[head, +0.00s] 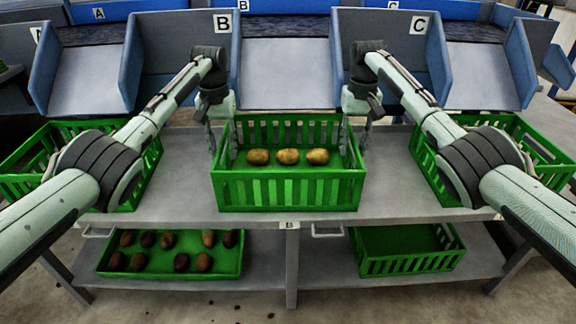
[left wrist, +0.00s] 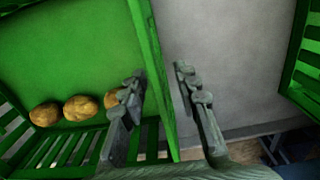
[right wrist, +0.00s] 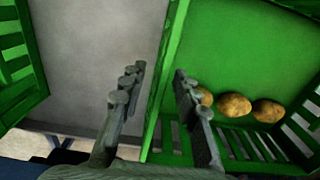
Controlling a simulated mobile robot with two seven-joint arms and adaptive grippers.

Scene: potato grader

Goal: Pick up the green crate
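The green crate (head: 290,190) stands upright on the middle of the table, with three yellow-brown potatoes (head: 288,156) in a row inside near its far end. My left gripper (head: 222,150) is open at the crate's left side wall. In the left wrist view that wall's rim (left wrist: 152,65) runs between the spread fingers (left wrist: 160,78), one inside the crate and one outside. My right gripper (head: 354,148) is open at the right side wall. In the right wrist view the rim (right wrist: 168,45) likewise lies between its fingers (right wrist: 156,78). I see a gap around the rim on both sides.
Other green crates stand on the table to the left (head: 140,188) and right (head: 425,160). On the lower shelf (head: 310,270) are a crate of dark potatoes (head: 170,278) and an empty crate (head: 410,266). Chutes marked B (head: 285,75) and C rise behind. Bare table separates the upper crates.

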